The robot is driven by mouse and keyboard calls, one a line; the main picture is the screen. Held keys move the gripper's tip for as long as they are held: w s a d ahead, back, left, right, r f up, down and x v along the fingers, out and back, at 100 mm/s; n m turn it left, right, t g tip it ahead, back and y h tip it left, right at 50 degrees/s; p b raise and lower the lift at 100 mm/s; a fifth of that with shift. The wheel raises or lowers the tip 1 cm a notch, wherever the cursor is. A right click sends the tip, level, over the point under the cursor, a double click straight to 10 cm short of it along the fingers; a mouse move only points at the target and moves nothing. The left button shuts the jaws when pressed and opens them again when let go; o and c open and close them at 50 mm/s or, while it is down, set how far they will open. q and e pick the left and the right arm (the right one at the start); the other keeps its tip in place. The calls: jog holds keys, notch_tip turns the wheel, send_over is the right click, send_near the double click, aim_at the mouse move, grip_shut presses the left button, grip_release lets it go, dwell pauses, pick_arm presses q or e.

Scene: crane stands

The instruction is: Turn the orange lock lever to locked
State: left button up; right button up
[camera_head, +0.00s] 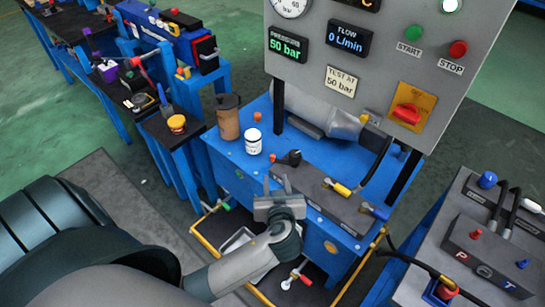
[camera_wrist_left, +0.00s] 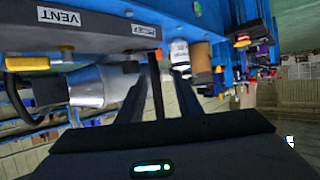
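I cannot tell for certain which part is the orange lock lever. A red-orange handle (camera_head: 407,113) sits on an orange-yellow plate on the grey panel. A small orange-red tip (camera_head: 272,158) shows beside a black knob (camera_head: 291,157) on the blue bench. My left gripper (camera_head: 279,186) is in front of the bench, below the black knob, with its two fingers apart and nothing between them. In the left wrist view the dark fingers (camera_wrist_left: 160,92) point toward the bench, with a gap between them. My right gripper is not in view.
The blue bench (camera_head: 222,158) carries a brown cup (camera_head: 228,117), a white can (camera_head: 253,141) and a dark block with a yellow handle (camera_head: 342,189). A grey cylinder (camera_wrist_left: 95,85) shows in the left wrist view. A grey unit (camera_head: 480,250) with hoses stands at the right.

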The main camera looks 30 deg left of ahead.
aim_at(273, 157)
pick_arm(q)
jog(key=shift+w+a+f, duration=0.1)
jog(key=shift+w, duration=0.05)
